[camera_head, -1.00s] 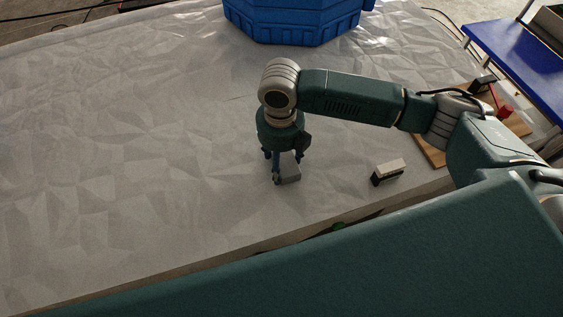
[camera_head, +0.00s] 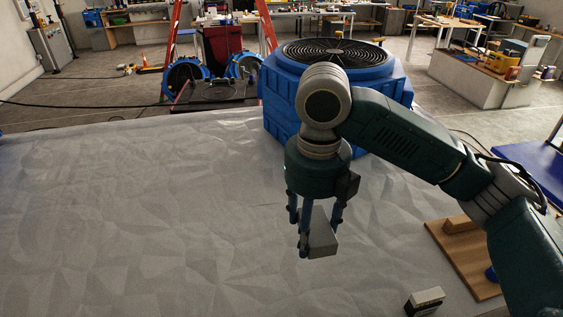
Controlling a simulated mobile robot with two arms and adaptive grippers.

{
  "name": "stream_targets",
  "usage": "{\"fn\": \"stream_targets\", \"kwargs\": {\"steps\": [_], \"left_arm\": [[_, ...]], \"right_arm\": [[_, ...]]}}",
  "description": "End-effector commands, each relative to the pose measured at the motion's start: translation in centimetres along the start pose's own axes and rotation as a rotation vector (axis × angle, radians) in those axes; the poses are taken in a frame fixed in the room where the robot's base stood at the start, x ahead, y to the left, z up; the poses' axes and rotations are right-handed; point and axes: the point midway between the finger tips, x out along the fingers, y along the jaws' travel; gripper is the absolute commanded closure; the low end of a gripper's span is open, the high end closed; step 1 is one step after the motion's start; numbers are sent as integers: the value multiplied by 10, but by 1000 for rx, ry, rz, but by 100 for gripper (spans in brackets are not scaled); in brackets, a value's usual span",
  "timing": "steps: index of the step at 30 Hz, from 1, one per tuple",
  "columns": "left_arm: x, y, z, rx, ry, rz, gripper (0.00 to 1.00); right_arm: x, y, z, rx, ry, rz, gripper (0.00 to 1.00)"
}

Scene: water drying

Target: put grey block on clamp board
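My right gripper (camera_head: 318,225) comes in from the right and points down over the white-covered table. Its fingers are shut on the grey block (camera_head: 323,238), which hangs between the fingertips, apparently above the table surface. Part of the block is hidden by the fingers. The clamp board (camera_head: 482,268) is a wooden board at the right side of the table, partly hidden behind my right arm. A wooden piece and a bit of blue show on it. My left gripper is not in view.
A large blue fan unit (camera_head: 283,110) stands behind my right arm. A blue surface (camera_head: 540,165) is at the right. The table's left and middle are clear.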

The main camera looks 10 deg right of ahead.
Motion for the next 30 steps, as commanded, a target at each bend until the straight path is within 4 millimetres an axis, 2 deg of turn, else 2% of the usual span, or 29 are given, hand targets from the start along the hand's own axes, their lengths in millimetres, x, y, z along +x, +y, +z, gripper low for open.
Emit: {"fn": "stream_targets", "kwargs": {"steps": [5,8,30], "left_arm": [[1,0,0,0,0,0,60],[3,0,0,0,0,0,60],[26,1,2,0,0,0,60]], "right_arm": [[1,-2,-1,51,-2,-1,73],[6,-5,-2,166,-5,-2,73],[60,-41,-37,1767,-22,10,73]]}}
